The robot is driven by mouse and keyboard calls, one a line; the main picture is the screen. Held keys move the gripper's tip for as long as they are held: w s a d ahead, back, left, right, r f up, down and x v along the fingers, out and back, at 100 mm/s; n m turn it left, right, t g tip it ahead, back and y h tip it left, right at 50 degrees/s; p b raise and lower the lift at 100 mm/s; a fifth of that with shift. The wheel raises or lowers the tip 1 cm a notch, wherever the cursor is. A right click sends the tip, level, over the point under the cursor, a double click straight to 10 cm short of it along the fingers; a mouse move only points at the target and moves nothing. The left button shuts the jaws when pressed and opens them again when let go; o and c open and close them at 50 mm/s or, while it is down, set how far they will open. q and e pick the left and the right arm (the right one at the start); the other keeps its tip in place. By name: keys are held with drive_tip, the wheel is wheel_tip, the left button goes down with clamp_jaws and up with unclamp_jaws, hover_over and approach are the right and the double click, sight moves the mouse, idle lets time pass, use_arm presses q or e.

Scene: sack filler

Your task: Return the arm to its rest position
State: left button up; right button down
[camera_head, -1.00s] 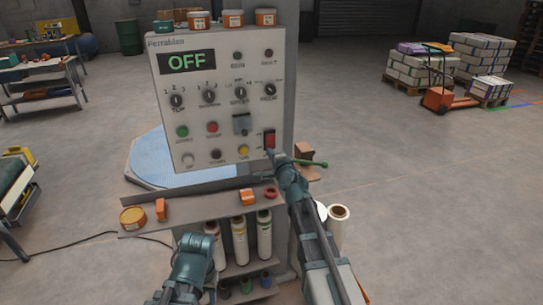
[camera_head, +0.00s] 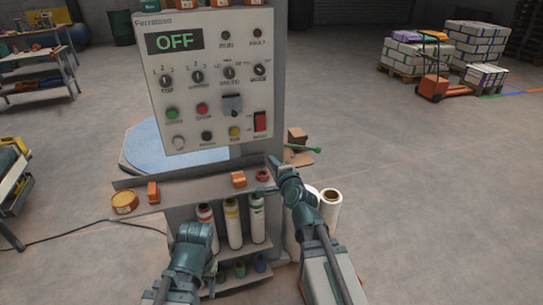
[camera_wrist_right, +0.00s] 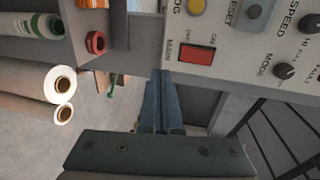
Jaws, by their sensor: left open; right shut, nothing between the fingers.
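My right gripper (camera_head: 268,175) is shut and empty, below the control panel (camera_head: 205,82) and in front of the shelf's right end. In the right wrist view its closed fingers (camera_wrist_right: 164,100) point toward the panel's lower edge, apart from the red main switch (camera_wrist_right: 196,57). That switch also shows at the panel's lower right in the head view (camera_head: 260,121).
The shelf (camera_head: 190,184) holds an orange tin (camera_head: 124,201), orange blocks and a red ring (camera_head: 263,175). Several bottles (camera_head: 232,222) stand below it. White rolls (camera_head: 330,208) stand beside my right arm. Open floor lies to the right, with a pallet jack (camera_head: 433,88) and stacked pallets further back.

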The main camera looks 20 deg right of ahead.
drive_tip(key=shift+s, duration=0.3)
drive_tip(key=s+a+f+n+g+y+p, duration=0.1)
drive_tip(key=s+a+f+n+g+y, duration=0.1)
drive_tip(key=s+a+f+n+g, duration=0.4)
drive_tip(key=s+a+f+n+g+y+p, duration=0.1)
drive_tip(key=s+a+f+n+g, duration=0.3)
drive_tip(key=a+n, duration=0.45)
drive_tip(key=s+f+n+g+h, duration=0.2)
drive_tip(key=s+n+g, duration=0.1)
drive_tip(key=s, duration=0.5)
drive_tip(key=s+f+n+g+h+p, duration=0.1)
drive_tip(key=s+f+n+g+h, duration=0.1)
drive_tip(key=s, duration=0.6)
drive_tip(key=shift+a+f+n+g+h, duration=0.35)
drive_tip(key=shift+n+g+h, duration=0.15)
drive_tip(key=shift+n+g, duration=0.35)
